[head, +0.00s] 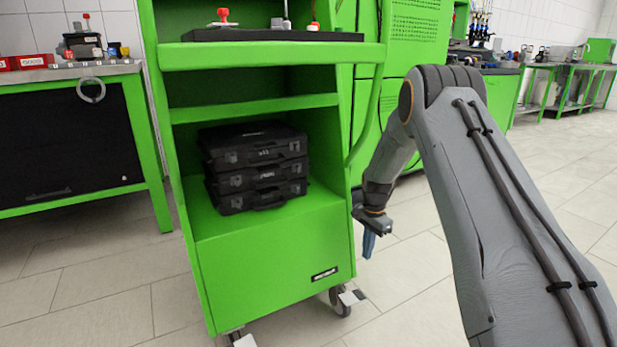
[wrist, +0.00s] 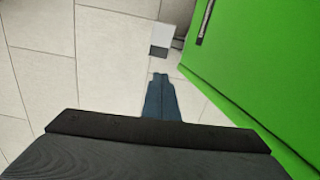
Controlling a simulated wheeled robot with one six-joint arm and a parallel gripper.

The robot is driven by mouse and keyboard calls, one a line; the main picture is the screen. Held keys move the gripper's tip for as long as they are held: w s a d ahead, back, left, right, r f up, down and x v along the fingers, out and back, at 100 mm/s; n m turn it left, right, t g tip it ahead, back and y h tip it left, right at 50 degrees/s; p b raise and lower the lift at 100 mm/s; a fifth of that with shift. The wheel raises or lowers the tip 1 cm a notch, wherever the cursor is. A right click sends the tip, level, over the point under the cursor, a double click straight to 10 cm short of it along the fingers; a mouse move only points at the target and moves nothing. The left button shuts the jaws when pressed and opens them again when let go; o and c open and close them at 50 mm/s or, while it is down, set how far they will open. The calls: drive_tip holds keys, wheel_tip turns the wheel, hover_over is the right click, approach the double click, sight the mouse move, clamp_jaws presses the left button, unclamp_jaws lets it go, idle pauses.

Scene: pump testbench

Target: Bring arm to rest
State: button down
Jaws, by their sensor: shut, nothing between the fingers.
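My arm reaches out from the lower right in the head view, bends at the elbow and hangs down toward the green cart. My gripper (head: 368,245) points downward just right of the green cart (head: 262,270), apart from it as far as I can see. In the wrist view my gripper (wrist: 160,78) shows its blue fingers together, with nothing between them, above the tiled floor (wrist: 100,70).
The cart holds stacked black cases (head: 255,165) and a black tray (head: 270,35) on top. Its caster (head: 342,300) is below my gripper. A workbench (head: 75,140) stands left, green cabinets (head: 405,45) behind. Open floor (head: 410,290) lies right of the cart.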

drive_tip(key=s+a+r+n+y, duration=0.1)
drive_tip(key=s+a+r+n, duration=0.4)
drive_tip(key=s+a+r, duration=0.55)
drive_tip(key=s+a+r+n, duration=0.4)
drive_tip(key=s+a+r, duration=0.4)
drive_tip(key=a+r, duration=0.4)
drive_tip(key=s+a+r+n, duration=0.2)
drive_tip(key=s+n, duration=0.3)
drive_tip(key=s, duration=1)
drive_tip(key=s+a+r+n, duration=0.2)
drive_tip(key=s+n, duration=0.3)
drive_tip(key=s, duration=1)
drive_tip(key=d+r+m+p, duration=0.3)
drive_tip(key=d+r+p, duration=0.7)
drive_tip(key=p, duration=0.8)
drive_tip(key=d+r+m+h+p, duration=0.1)
drive_tip(key=d+r+m+p, duration=0.2)
drive_tip(key=d+r+p, duration=0.7)
wheel_tip(320, 180, up, 7)
drive_tip(key=p, duration=0.8)
drive_tip(key=shift+r+m, duration=0.15)
drive_tip(key=shift+m, duration=0.15)
